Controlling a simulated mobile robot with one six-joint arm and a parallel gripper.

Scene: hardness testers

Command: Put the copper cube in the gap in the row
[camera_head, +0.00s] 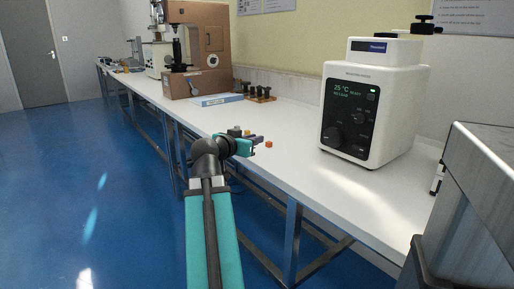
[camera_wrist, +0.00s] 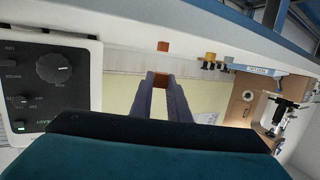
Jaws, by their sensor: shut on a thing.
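My gripper (camera_wrist: 161,84) is shut on a small orange-brown cube, the copper cube (camera_wrist: 161,79), held between its two dark fingertips. In the head view my gripper (camera_head: 255,145) is over the bench, and the held cube is not clearly seen there. In the wrist view, an orange-red cube (camera_wrist: 163,46) shows on the bench straight past the fingertips. The gap in the row cannot be made out.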

